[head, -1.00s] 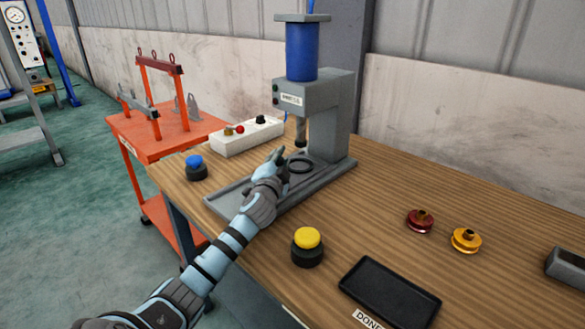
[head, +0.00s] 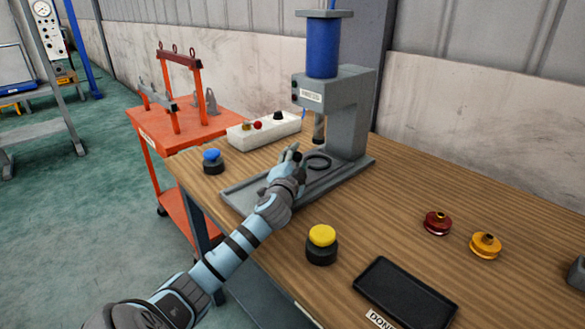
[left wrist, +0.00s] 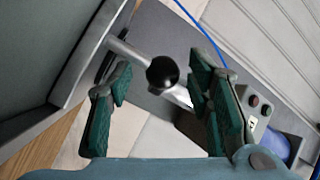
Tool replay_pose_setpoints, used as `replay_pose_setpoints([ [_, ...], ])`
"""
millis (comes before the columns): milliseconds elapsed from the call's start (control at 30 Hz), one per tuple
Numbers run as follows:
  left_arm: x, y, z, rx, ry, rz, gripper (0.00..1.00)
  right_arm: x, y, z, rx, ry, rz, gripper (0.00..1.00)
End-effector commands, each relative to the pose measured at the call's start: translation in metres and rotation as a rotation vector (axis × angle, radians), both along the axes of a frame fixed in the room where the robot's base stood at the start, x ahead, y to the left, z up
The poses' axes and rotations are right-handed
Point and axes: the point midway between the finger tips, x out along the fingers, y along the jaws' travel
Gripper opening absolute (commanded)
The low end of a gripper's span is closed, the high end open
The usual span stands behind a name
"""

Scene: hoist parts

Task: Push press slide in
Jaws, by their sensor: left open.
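The grey press (head: 352,115) with a blue cylinder (head: 322,48) stands at the back of the wooden table. My left gripper (head: 289,156) is over this base, left of the ring. In the left wrist view my left gripper (left wrist: 160,108) is open, with a black ball knob (left wrist: 162,73) between and beyond its fingers. A silver rod (left wrist: 128,52) shows behind the knob. Contact cannot be told. My right gripper is out of view.
A blue button (head: 212,161) and a white control box (head: 263,130) lie left of the press. A yellow button (head: 321,244) and a black tray (head: 404,296) are near the front edge. Red (head: 437,223) and gold (head: 485,246) pulleys sit right. An orange cart (head: 150,124) stands beyond.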

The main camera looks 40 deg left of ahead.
Motion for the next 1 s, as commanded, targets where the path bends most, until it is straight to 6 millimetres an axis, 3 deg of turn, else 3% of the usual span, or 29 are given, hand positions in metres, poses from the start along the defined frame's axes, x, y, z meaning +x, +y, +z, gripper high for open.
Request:
replay_pose_setpoints([
  [200, -0.052, -0.031, -0.001, 0.004, 0.004, -0.003, 0.46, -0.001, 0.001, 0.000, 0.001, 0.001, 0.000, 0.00],
  [400, -0.084, -0.049, -0.001, 0.000, 0.004, 0.000, 0.46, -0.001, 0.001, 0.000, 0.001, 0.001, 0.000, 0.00],
  [1000, -0.087, -0.051, 0.000, -0.002, 0.002, 0.001, 0.46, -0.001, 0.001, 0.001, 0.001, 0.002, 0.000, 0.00],
])
